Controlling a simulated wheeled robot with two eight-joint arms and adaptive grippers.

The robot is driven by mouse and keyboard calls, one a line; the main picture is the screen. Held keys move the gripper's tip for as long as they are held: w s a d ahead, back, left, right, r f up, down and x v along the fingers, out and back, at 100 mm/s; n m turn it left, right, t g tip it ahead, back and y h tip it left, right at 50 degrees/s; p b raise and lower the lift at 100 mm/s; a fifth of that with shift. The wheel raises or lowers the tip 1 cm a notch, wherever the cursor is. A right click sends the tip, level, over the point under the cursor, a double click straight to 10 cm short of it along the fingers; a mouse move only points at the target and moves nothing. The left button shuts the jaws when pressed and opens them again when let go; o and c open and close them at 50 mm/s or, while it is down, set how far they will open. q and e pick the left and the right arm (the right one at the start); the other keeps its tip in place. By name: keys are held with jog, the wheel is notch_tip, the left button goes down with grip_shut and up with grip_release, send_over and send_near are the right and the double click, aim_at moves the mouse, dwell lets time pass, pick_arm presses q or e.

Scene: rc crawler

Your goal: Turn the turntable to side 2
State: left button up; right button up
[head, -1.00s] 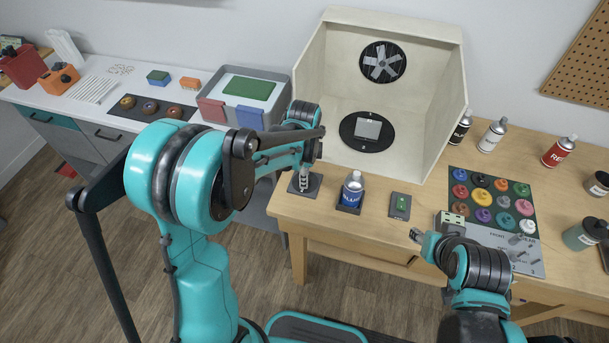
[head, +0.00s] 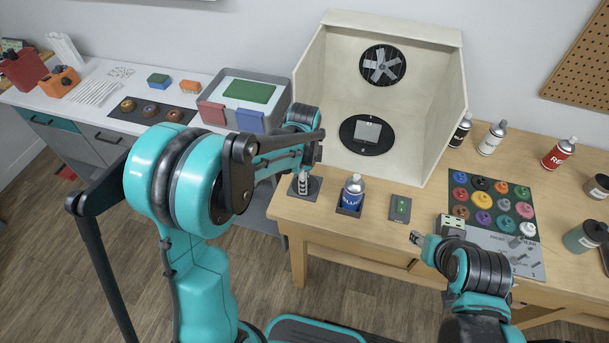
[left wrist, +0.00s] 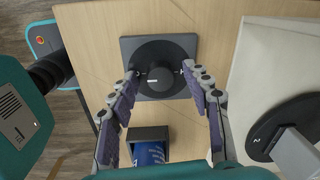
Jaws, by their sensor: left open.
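The turntable (head: 346,133) is a black disc with a grey square plate on it, on the floor of the cream spray booth. In the left wrist view its edge (left wrist: 262,146) shows at the right, with a white mark like a 2. A round black dial (left wrist: 152,52) with a small white label sits on a dark square base (left wrist: 130,45) at the bench's left front corner. My left gripper (left wrist: 158,75) is open, pointing down at the dial, with one fingertip at each side; I cannot tell if they touch it. My right gripper (head: 416,238) is low over the bench's front edge, its fingers too small to judge.
A blue-labelled can (head: 352,190) in a holder stands just right of the dial, close to my left gripper. A small box with a green button (head: 401,207) lies further right. The booth wall (head: 308,75) rises behind. Paint pots and spray cans fill the bench's right side.

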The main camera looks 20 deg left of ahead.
pick_arm(q)
notch_tip(320, 180, up, 12)
jog(key=shift+s, duration=0.3)
dwell(0.5)
jog(key=s+a+f+n+t+b, duration=0.2)
jog(key=s+n+t, duration=0.4)
jog(key=s+n, duration=1)
jog(key=shift+s+a+f+t, duration=0.2)
jog(key=shift+s+a+t, duration=0.1)
jog(key=shift+a, duration=0.2)
